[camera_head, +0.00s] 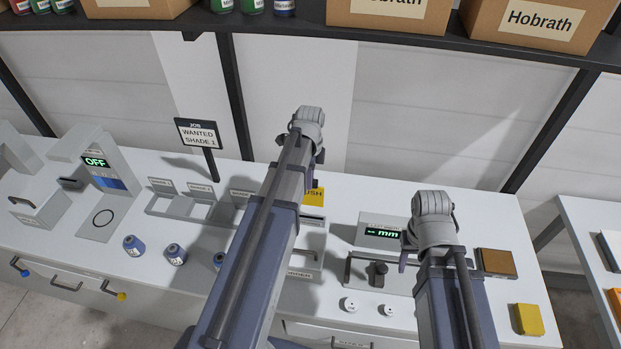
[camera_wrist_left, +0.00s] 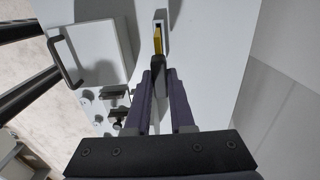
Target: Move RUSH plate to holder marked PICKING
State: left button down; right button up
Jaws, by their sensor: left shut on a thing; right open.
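The yellow RUSH plate (camera_head: 314,196) stands at a small pale slotted holder (camera_head: 312,217), partly hidden by my left arm. In the left wrist view the plate (camera_wrist_left: 158,42) shows edge-on as a thin yellow strip in line with the holder's dark slot (camera_wrist_left: 161,20). My left gripper (camera_wrist_left: 159,78) is shut on a dark part at the plate's near end; I cannot tell whether the plate is seated or just clear of the slot. My right gripper (camera_head: 404,262) is open, above the bench's right part, its fingers mostly hidden. No PICKING marking is readable.
A display box (camera_head: 383,234) and a fixture with a dark knob (camera_head: 379,274) lie near my right gripper. White round pieces (camera_head: 350,304), a brown block (camera_head: 496,263) and a yellow block (camera_head: 528,319) are nearby. A WANTED SHADE 1 sign (camera_head: 198,134) stands left.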

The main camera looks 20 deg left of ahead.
aim_at(310, 200)
pick_arm(q)
jog(key=shift+f, duration=0.1)
jog(key=shift+f+b, duration=2.85)
jog(key=shift+b, duration=0.05)
jog(key=shift+f+b, duration=2.3)
jog(key=shift+b, duration=0.05)
jog(key=c, duration=0.7)
grip_release()
notch_tip(310, 200, up, 8)
jog(key=p, duration=0.8)
jog(key=shift+f, duration=0.1)
